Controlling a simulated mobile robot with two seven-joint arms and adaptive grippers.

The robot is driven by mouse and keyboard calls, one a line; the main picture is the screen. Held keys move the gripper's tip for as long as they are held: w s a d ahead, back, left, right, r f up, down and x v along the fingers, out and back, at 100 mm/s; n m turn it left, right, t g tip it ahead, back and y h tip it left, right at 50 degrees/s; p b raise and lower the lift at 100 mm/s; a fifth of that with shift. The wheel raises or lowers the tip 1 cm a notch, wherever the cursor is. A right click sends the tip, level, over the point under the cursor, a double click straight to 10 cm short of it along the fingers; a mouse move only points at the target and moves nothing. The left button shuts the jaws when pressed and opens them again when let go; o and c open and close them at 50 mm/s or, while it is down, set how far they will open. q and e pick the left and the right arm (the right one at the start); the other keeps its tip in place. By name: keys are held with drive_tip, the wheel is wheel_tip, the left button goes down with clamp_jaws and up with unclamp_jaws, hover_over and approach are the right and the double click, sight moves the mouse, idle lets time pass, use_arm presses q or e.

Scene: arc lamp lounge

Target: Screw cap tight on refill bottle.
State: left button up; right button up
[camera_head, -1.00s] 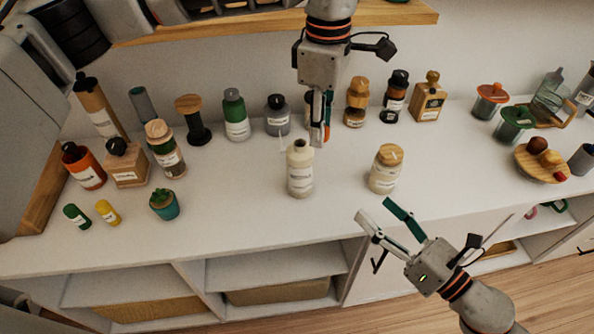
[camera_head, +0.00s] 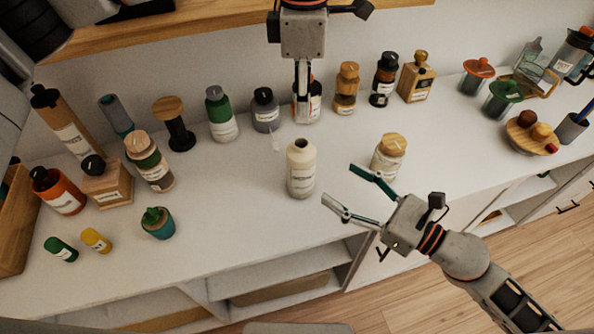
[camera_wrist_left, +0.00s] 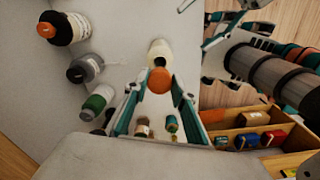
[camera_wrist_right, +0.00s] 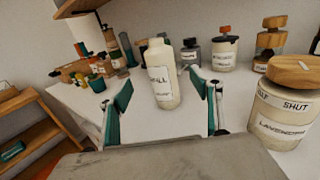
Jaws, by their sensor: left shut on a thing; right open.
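The refill bottle (camera_head: 301,172) is cream, upright and uncapped, with its dark mouth showing, near the middle of the white counter. My left gripper (camera_head: 302,112) points down behind the bottle in the head view. In the left wrist view it is shut on an orange cap (camera_wrist_left: 159,81), which partly overlaps the bottle (camera_wrist_left: 159,52) there. The cap cannot be made out in the head view. My right gripper (camera_head: 339,183) is open and empty, to the right of the bottle. In the right wrist view the bottle (camera_wrist_right: 162,80) shows between its spread fingers, apparently untouched.
A wooden-lidded jar (camera_head: 388,158) stands close behind my right gripper. An orange-lidded jar (camera_wrist_right: 224,54) and several other bottles line the back. A potted succulent (camera_head: 158,223) and small green and yellow bottles stand left. The counter's front middle is clear.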

drive_tip(key=x, duration=1.2)
idle(0.3)
drive_tip(key=c, duration=1.7)
use_arm(q)
hover_over(302, 146)
drive_tip(key=shift+f, duration=2.5)
drive_tip(key=shift+f, duration=0.1)
drive_tip(key=shift+f, duration=0.8)
drive_tip(key=shift+f, duration=0.55)
